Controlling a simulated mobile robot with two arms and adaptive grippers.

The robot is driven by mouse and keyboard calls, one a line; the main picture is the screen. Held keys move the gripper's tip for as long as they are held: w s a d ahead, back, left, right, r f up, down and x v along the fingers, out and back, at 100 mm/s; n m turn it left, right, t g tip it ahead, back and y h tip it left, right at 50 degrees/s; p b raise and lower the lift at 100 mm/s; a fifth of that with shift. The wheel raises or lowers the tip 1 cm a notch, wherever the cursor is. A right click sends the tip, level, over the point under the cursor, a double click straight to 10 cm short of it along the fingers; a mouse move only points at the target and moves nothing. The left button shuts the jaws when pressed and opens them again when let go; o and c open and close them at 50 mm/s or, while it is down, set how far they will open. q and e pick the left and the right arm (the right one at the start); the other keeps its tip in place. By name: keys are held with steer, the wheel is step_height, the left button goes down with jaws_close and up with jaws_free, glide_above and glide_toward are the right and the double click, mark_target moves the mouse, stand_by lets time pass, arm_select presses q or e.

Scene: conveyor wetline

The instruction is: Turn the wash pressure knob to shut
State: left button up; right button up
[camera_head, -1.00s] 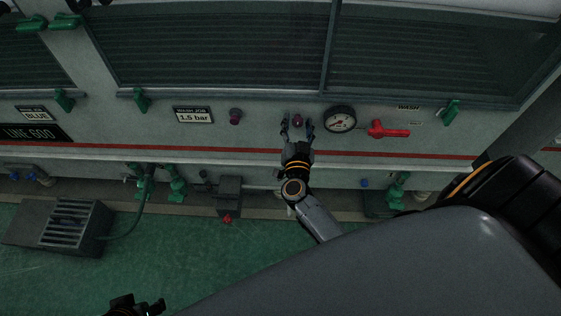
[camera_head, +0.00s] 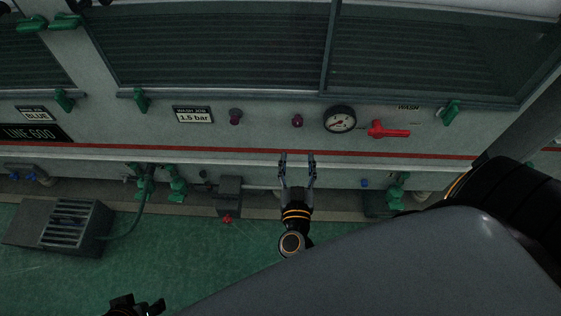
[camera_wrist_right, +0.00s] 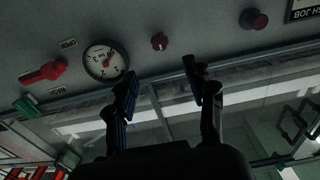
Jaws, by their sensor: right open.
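A small maroon knob (camera_head: 297,120) sits on the machine's grey front panel, just left of the round pressure gauge (camera_head: 341,119). In the right wrist view the knob (camera_wrist_right: 160,41) shows a pale mark on its face. My right gripper (camera_head: 297,157) is open and empty below the knob, its two fingers apart and pointing toward the panel. It is clear of the knob, and its fingers also show in the wrist view (camera_wrist_right: 160,74). My left gripper (camera_head: 136,304) shows only in part at the bottom edge; its jaw state is unclear.
A red-handled valve (camera_head: 388,130) is right of the gauge. Another dark knob (camera_head: 235,116) is to the left, beside a "WASH JOB 1.5 bar" sign (camera_head: 193,115). Green latches (camera_head: 141,99) line the panel. A ledge with a red stripe (camera_head: 225,150) runs below.

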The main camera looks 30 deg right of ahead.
arm_select(q)
step_height(320, 180, up, 11)
steer(key=p, duration=1)
steer(key=shift+p, duration=0.35)
arm_select(e)
steer(key=s+a+f+n+g+y, duration=0.2)
steer(key=s+a+f+n+y, duration=0.2)
steer(key=f, duration=0.4)
steer(key=s+a+f+n+g+y, duration=0.2)
steer(key=s+a+f+y, duration=0.3)
steer(key=f, duration=0.3)
steer(key=shift+a+f+n+y, duration=0.3)
steer(key=shift+a+n+y, duration=0.15)
steer(key=shift+n+y, duration=0.45)
arm_select(q)
steer(key=shift+f, duration=0.1)
